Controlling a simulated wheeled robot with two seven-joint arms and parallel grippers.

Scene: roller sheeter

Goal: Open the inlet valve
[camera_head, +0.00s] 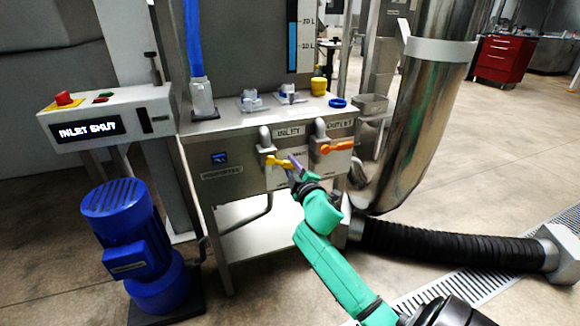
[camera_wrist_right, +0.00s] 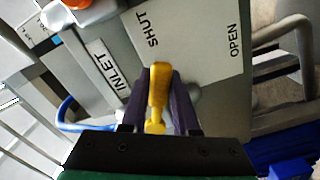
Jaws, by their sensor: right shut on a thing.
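The inlet valve's yellow handle (camera_head: 278,162) sticks out from the front panel under the INLET label (camera_head: 289,131). My right gripper (camera_head: 294,166) reaches it from the lower right. In the right wrist view the yellow handle (camera_wrist_right: 158,88) lies between the two dark fingers of my right gripper (camera_wrist_right: 158,100), which are shut on it. The plate behind (camera_wrist_right: 190,40) reads SHUT near the handle's tip and OPEN off to the right. The display (camera_head: 88,129) on the control box reads INLET SHUT. My left gripper is not in view.
The orange outlet handle (camera_head: 336,147) is close to the right of the inlet handle. A blue motor (camera_head: 130,240) stands on the floor at left. A large steel duct (camera_head: 425,110) and a black hose (camera_head: 450,246) are at right.

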